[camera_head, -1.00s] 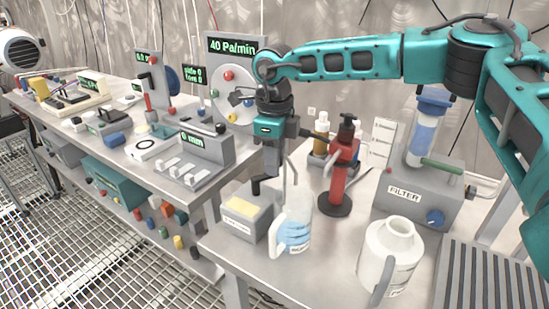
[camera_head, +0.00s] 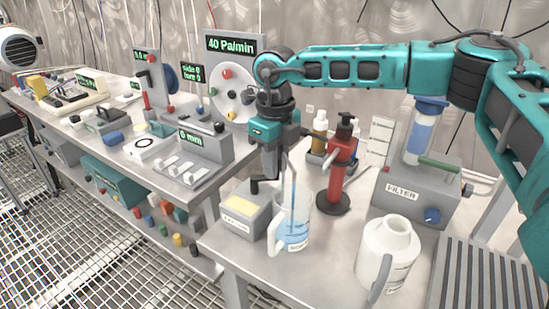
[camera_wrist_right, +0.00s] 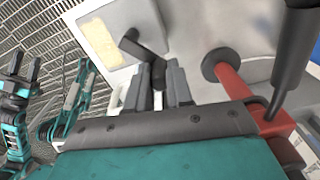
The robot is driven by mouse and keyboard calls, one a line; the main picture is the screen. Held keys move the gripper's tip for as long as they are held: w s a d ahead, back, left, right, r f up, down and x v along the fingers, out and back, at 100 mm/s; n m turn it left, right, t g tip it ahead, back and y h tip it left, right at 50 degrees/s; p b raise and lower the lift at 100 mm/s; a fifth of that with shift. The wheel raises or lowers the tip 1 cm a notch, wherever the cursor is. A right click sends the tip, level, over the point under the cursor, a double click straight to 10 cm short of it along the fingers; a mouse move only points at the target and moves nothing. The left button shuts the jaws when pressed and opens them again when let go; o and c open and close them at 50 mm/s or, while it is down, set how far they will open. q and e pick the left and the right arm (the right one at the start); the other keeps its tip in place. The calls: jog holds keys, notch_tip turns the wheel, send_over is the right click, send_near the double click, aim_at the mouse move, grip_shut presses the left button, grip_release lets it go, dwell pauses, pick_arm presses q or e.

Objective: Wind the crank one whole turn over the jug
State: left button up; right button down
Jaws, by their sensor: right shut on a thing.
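The jug (camera_head: 293,236) is clear with a pale handle and blue liquid. It stands at the bench's front edge in the head view, with a thin rod reaching into it. A red stand (camera_head: 337,182) on a round black base is right of it. The crank (camera_head: 262,186) is a black elbow piece above and left of the jug. My right gripper (camera_head: 275,160) points down over the jug; in the wrist view its fingers (camera_wrist_right: 157,90) are shut at the crank (camera_wrist_right: 143,48). Exactly how they grip it is hidden. My left gripper (camera_wrist_right: 25,66) shows open at the wrist view's left edge.
A grey box with a yellow pad (camera_head: 243,208) stands close left of the jug. A white bottle (camera_head: 388,255) is at front right, and the grey filter unit (camera_head: 412,202) behind it. Bottles (camera_head: 319,140) stand behind the red stand. A ribbed tray (camera_head: 485,275) fills the right corner.

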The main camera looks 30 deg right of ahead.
dwell(0.3)
jog(key=c, duration=1)
grip_release()
notch_tip(320, 180, up, 13)
jog(key=p, duration=0.1)
